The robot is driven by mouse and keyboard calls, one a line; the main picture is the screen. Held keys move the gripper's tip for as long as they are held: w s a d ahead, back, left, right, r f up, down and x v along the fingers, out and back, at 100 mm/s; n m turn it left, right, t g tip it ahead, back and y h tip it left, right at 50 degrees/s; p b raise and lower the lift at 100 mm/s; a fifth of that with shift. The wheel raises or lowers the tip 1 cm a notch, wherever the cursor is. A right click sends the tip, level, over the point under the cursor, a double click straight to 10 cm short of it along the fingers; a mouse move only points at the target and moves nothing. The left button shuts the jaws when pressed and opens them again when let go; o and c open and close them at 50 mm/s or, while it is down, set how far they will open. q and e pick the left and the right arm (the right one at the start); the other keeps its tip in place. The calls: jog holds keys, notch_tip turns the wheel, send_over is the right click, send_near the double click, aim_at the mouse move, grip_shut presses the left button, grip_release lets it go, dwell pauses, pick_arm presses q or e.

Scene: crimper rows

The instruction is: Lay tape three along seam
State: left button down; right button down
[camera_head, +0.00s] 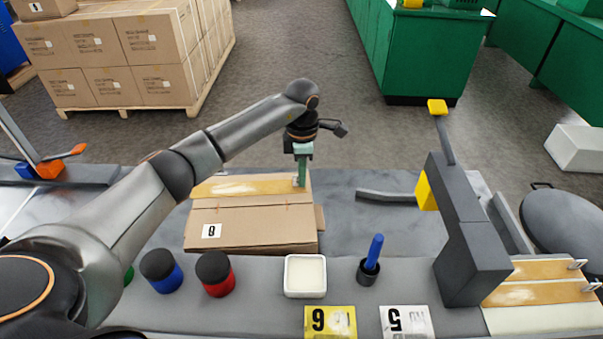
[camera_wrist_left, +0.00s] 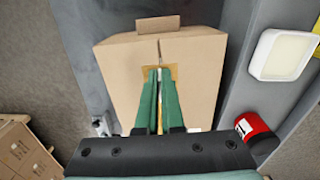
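A cardboard box (camera_head: 250,230) with a number label lies on the workbench; the left wrist view shows the box top (camera_wrist_left: 115,70) with its seam (camera_wrist_left: 159,48) running up the middle. A yellowish tape strip (camera_head: 235,188) stretches left to right over the box top, along the seam line. My left gripper (camera_head: 301,182) is at the strip's right end. In the left wrist view its green fingers (camera_wrist_left: 160,78) are close together over the end of the tape strip (camera_wrist_left: 174,70), apparently shut on it. Whether the strip touches the cardboard all along cannot be told. My right gripper is not in view.
On the bench's near edge stand a blue jar (camera_head: 162,271), a red jar (camera_head: 215,273), a white tray (camera_head: 305,291) and a cup with a blue stick (camera_head: 368,272). A grey upright block (camera_head: 470,245) with more tape strips (camera_head: 535,293) stands right.

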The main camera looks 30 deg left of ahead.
aim_at(302, 205)
pick_arm(q)
jog(key=shift+f+b, duration=0.4)
jog(key=shift+f, duration=0.4)
jog(key=shift+f+b, duration=0.8)
jog(key=shift+f, duration=0.4)
jog(key=shift+f+b, duration=0.75)
jog(key=shift+f, duration=0.5)
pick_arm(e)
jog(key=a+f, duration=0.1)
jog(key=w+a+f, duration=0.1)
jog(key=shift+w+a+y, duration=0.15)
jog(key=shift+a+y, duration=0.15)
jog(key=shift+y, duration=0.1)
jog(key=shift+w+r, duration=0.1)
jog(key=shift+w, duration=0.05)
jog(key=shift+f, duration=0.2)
pick_arm(q)
jog(key=c, duration=1)
grip_release()
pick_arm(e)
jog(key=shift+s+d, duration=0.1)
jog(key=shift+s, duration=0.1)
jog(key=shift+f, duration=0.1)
